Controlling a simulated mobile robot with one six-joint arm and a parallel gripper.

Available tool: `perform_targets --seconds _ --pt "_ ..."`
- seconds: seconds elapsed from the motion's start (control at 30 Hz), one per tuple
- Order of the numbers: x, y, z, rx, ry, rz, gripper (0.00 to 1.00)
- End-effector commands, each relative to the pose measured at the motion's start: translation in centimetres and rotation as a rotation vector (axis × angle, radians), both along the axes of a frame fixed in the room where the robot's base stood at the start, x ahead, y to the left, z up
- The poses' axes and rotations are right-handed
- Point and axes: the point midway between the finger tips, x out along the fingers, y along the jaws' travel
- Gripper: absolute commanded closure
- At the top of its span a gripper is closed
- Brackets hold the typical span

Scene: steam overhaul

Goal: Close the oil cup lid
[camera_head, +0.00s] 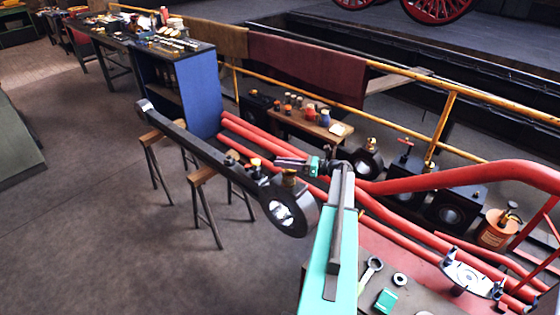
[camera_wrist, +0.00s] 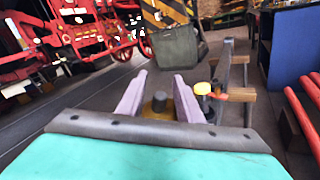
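A dark connecting rod (camera_head: 205,150) lies across wooden trestles, its round eye end toward me. A brass oil cup (camera_head: 290,180) stands on top by the eye. A small yellow-topped fitting (camera_head: 255,163) sits further along the rod; I cannot tell whether it is the lid. My gripper (camera_head: 283,162) is just above and behind the brass cup. In the wrist view my gripper (camera_wrist: 157,90) is open, its two pale fingers apart. A brass, dark-topped cup (camera_wrist: 158,104) shows between them, and a yellow round top (camera_wrist: 203,88) is right of them. Contact and lid position cannot be told.
Trestles (camera_head: 202,178) hold the rod over open floor at left. Red pipes (camera_head: 400,185) and a yellow railing (camera_head: 440,125) run at right. A low bench with jars (camera_head: 305,120) and a blue cabinet (camera_head: 200,95) stand behind.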

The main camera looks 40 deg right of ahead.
Motion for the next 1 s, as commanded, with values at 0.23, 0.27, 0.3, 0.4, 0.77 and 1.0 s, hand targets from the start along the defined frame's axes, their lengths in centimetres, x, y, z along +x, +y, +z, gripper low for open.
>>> perform_targets --seconds 0.23,0.27,0.3,0.4,0.77,1.0 --pt "0.82 0.55 -0.01 0.000 0.000 0.000 0.68" --pt "0.83 0.56 -0.02 0.000 0.000 0.000 0.68" --pt "0.83 0.57 -0.03 0.000 0.000 0.000 0.68" --pt "0.83 0.58 -0.04 0.000 0.000 0.000 0.68" --pt "0.83 0.63 -0.04 0.000 0.000 0.001 1.00" --pt "0.84 1.08 -0.58 -0.069 -0.005 0.003 1.00"
